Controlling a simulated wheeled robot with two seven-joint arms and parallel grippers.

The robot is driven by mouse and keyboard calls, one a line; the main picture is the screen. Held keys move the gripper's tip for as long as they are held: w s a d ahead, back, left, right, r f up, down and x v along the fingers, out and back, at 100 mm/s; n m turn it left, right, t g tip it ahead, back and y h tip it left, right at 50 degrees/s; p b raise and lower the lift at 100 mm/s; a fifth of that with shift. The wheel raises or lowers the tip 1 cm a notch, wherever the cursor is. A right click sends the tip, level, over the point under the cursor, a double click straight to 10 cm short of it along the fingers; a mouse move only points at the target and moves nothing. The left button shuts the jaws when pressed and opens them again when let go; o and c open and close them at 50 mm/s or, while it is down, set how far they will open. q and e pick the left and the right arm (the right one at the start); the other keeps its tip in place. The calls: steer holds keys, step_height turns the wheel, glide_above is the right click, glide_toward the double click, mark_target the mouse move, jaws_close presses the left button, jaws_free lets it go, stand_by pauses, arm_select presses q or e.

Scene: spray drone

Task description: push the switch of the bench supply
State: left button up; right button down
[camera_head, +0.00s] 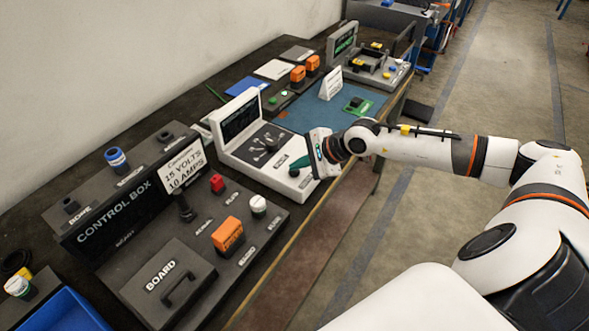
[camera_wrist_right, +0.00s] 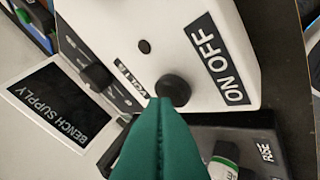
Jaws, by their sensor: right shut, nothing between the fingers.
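The bench supply (camera_head: 228,148) is a white console with a tilted dark screen, standing mid-bench in the head view. In the right wrist view its white panel (camera_wrist_right: 200,25) fills the top, with the "BENCH SUPPLY" screen (camera_wrist_right: 58,105) at left. A round black switch (camera_wrist_right: 173,90) sits beside the "ON OFF" label. My right gripper (camera_head: 299,164) is over the right end of the console. Its green fingers (camera_wrist_right: 163,102) are shut and empty, with the tips at the switch's edge in the picture. I cannot tell whether they touch it. My left gripper is out of view.
A black control box (camera_head: 120,215) with an orange switch (camera_head: 228,235) and a red button (camera_head: 217,182) stands nearer on the bench. Beyond the supply are a blue mat (camera_head: 305,118), a white sign (camera_head: 331,83) and another console (camera_head: 342,45). The floor at right is open.

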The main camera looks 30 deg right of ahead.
mark_target(299, 173)
steer(key=shift+r, duration=0.45)
steer(key=shift+r, duration=0.1)
steer(key=shift+r+p, duration=1.15)
steer(key=shift+r, duration=1.8)
